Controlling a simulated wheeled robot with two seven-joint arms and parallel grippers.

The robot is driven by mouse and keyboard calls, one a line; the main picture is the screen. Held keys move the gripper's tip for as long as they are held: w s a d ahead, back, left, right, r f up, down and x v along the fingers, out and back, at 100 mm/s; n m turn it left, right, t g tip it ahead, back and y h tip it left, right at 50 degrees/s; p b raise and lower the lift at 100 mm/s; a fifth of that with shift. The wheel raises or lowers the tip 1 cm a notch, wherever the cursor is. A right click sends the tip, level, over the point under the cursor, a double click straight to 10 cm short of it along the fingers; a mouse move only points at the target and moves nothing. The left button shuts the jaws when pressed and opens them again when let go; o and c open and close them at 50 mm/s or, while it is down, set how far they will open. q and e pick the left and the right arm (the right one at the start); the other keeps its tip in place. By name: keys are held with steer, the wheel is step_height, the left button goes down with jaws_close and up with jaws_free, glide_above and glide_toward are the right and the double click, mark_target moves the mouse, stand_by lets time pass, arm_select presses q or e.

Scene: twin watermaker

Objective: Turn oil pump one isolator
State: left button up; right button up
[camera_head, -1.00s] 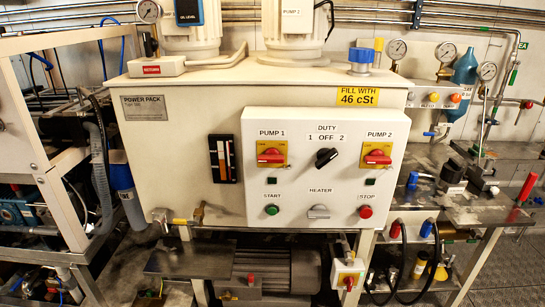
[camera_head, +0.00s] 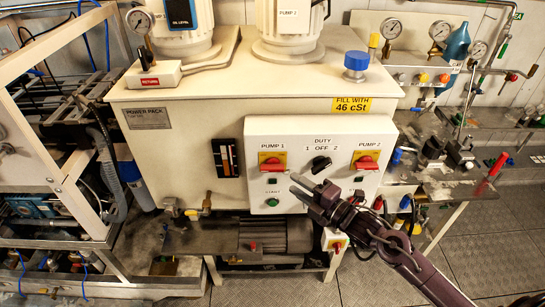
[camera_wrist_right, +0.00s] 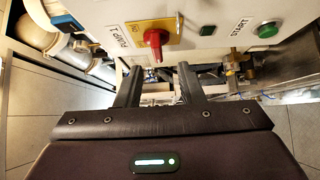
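The pump 1 isolator (camera_head: 272,164) is a red rotary handle on a yellow plate, at the upper left of the white control panel (camera_head: 296,133). Its red handle lies horizontal in the head view. It also shows in the right wrist view (camera_wrist_right: 155,42), beyond the fingers and near the "PUMP 1" label. My right gripper (camera_head: 308,189) reaches in from the lower right, in front of the panel and below and right of the isolator. In the wrist view its two fingers (camera_wrist_right: 160,85) are apart with nothing between them. My left gripper is not in view.
The pump 2 isolator (camera_head: 366,161) and black duty selector (camera_head: 320,164) sit to the right on the same panel. The green start button (camera_head: 273,202) is below the pump 1 isolator.

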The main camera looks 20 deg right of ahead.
mark_target(277, 171)
steer(key=p+x, duration=0.1)
steer(key=x, duration=0.1)
steer(key=p+x, duration=0.1)
steer(key=x, duration=0.3)
steer(key=shift+w+a+r+p, duration=0.1)
steer(key=shift+w+r+p, duration=0.15)
steer(key=shift+r+p, duration=0.15)
steer(key=shift+w+a+f, duration=0.2)
steer(key=shift+w+a, duration=0.15)
steer(key=shift+w, duration=0.15)
jaws_close()
